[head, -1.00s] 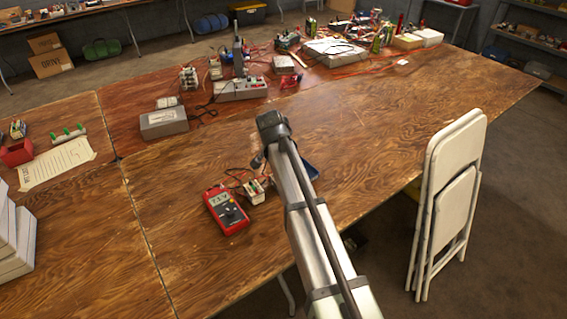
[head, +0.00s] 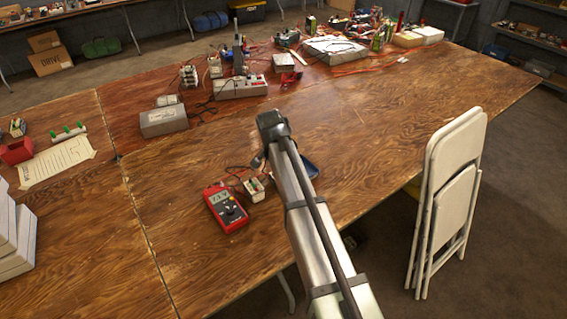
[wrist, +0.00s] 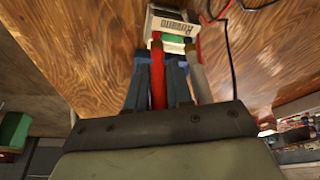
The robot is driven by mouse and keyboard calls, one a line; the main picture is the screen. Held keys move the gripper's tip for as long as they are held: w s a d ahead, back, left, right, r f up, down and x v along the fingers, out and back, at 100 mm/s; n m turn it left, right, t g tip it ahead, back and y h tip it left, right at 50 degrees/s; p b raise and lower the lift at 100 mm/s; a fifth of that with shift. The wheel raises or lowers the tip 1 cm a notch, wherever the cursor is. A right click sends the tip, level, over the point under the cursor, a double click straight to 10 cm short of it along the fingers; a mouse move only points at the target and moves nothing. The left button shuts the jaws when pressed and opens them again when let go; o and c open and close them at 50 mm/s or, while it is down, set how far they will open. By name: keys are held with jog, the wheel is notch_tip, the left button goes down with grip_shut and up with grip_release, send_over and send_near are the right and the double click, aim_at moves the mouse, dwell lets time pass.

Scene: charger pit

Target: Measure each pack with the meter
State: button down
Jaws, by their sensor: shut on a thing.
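The red meter (head: 227,207) lies on the plywood table with its grey display lit; I cannot read the digits surely. A pale pack (head: 253,190) stands just right of it, with thin leads beside it. In the wrist view the same pack (wrist: 167,22) shows a printed label and a green part facing my gripper. My gripper (wrist: 160,62) has blue fingers and is shut on the probes. The red probe (wrist: 158,80) and a grey probe (wrist: 196,75) point at the pack; their tips seem to touch its near end.
A grey box (head: 163,122) and a power strip box (head: 241,89) stand further back among wires and other packs (head: 188,76). A note (head: 58,163), a red bin (head: 17,152) and white boxes (head: 14,245) are at left. A folding chair (head: 447,205) stands right. The table's right is clear.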

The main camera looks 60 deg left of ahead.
jog(key=shift+f, duration=0.3)
dwell(0.5)
jog(key=c, duration=0.6)
grip_release()
jog(key=shift+r, duration=0.1)
jog(key=shift+r, duration=3.7)
